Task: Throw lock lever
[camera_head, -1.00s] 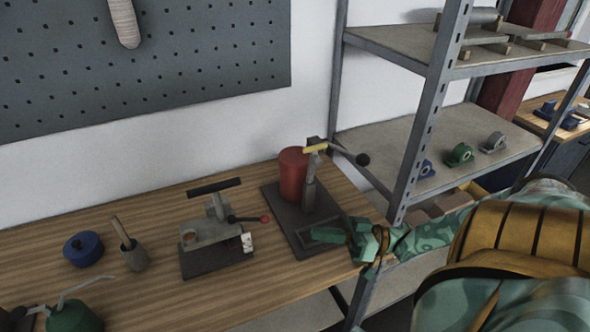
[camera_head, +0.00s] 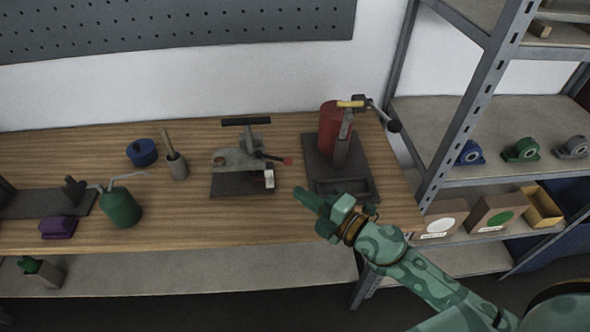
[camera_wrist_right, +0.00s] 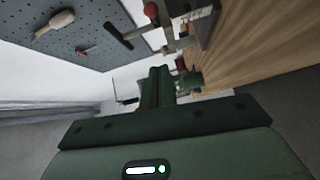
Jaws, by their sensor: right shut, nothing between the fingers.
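A small grey fixture (camera_head: 238,158) stands on a dark base in the middle of the bench, with a black crossbar handle on top. A thin lever with a red knob (camera_head: 287,161) points right from its side, above a white tag. The red knob also shows in the right wrist view (camera_wrist_right: 152,9), at the top. A second fixture with a red cylinder (camera_head: 331,127) stands to the right; its lever ends in a black knob (camera_head: 394,126). My right gripper (camera_head: 308,198) is shut and empty, in front of and between the two fixtures, apart from the red knob. My left gripper is out of view.
On the wooden bench (camera_head: 240,232) a blue round container (camera_head: 142,152), a grey cup (camera_head: 177,166) with a wooden handle, a green oil can (camera_head: 120,207) and a purple block (camera_head: 57,228) stand to the left. A metal shelf rack (camera_head: 468,110) stands at the right.

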